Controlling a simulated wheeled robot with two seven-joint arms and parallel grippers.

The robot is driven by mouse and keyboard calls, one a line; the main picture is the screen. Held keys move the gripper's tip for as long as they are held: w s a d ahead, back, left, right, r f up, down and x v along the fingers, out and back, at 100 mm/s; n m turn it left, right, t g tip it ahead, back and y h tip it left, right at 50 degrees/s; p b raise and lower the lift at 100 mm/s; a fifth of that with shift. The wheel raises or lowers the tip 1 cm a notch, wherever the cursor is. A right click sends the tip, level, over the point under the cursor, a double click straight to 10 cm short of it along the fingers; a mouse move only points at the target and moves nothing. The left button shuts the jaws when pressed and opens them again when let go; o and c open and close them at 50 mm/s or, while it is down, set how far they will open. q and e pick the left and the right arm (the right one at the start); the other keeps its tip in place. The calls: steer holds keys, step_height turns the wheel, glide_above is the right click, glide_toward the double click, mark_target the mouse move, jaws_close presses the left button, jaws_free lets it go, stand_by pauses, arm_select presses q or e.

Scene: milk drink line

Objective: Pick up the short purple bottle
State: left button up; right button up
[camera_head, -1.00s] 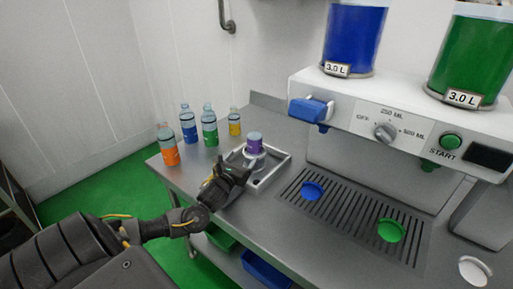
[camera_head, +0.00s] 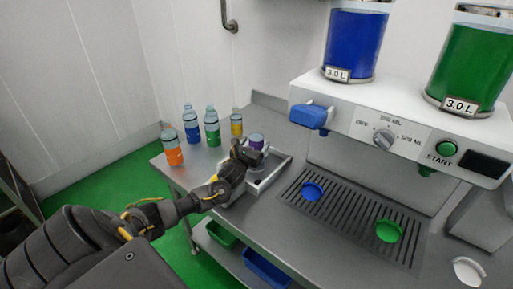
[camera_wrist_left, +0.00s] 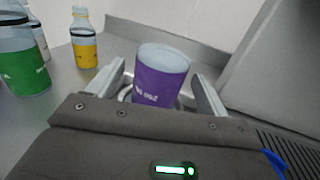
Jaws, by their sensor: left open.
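The short purple bottle (camera_head: 257,141) stands in a square grey tray (camera_head: 284,164) on the steel counter. In the left wrist view the purple bottle (camera_wrist_left: 160,77) shows as a purple-banded cylinder with a pale top, upright. My left gripper (camera_head: 246,150) reaches in front of it in the head view and hides its lower part. In the left wrist view my left gripper (camera_wrist_left: 163,90) is open, with one finger on each side of the bottle. Gaps show between fingers and bottle. My right gripper is not in view.
Orange (camera_head: 172,147), blue (camera_head: 191,125), green (camera_head: 212,127) and yellow (camera_head: 237,123) bottles stand left of and behind the tray. A dispenser machine (camera_head: 400,140) stands to the right, with a blue lever (camera_head: 308,116). A slotted drip grate (camera_head: 345,216) lies in front of it.

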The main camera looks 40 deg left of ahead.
arm_select(q)
steer(key=shift+w+a, duration=0.1)
steer(key=shift+w, duration=0.15)
steer(key=shift+c, duration=0.5)
steer(key=c, duration=1)
steer(key=shift+o, duration=0.2)
steer(key=shift+r, duration=0.1)
step_height(320, 180, up, 10)
steer(key=shift+f+b, duration=0.1)
steer(key=shift+b, duration=1)
